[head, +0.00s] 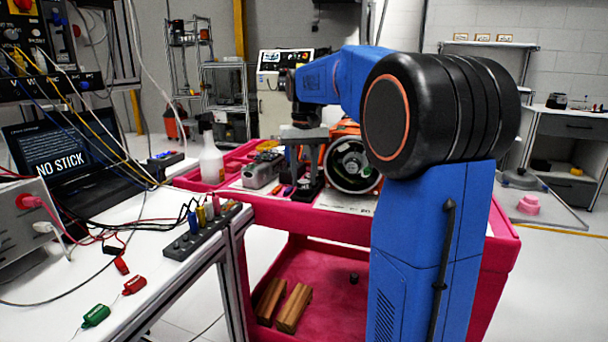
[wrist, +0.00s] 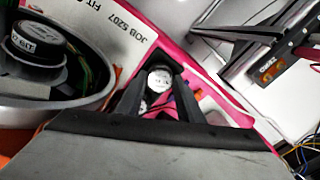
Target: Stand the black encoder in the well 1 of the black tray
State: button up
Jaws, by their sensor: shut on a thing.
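The black encoder (wrist: 159,79) shows in the wrist view as a small dark cylinder with a pale printed round face. My gripper (wrist: 158,90) is shut on it, one dark finger on each side. In the head view my gripper (head: 304,150) points down over the pink cart, left of the orange motor housing. A black piece (head: 307,190) below it may be the black tray, but my gripper and small parts crowd it. I cannot make out well 1, or whether the encoder touches the tray.
The orange housing with its round silver ring (head: 351,164) stands close on the right; the ring (wrist: 95,98) fills the wrist view's left. A grey device (head: 262,170) and a spray bottle (head: 211,158) stand to the left. The pink cart's rim (head: 340,226) runs in front.

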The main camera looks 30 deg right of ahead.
jog(key=shift+f, duration=0.25)
jog(key=o, duration=1.1)
jog(key=shift+c, duration=0.2)
jog(key=shift+r, duration=0.2)
jog(key=shift+r, duration=3.55)
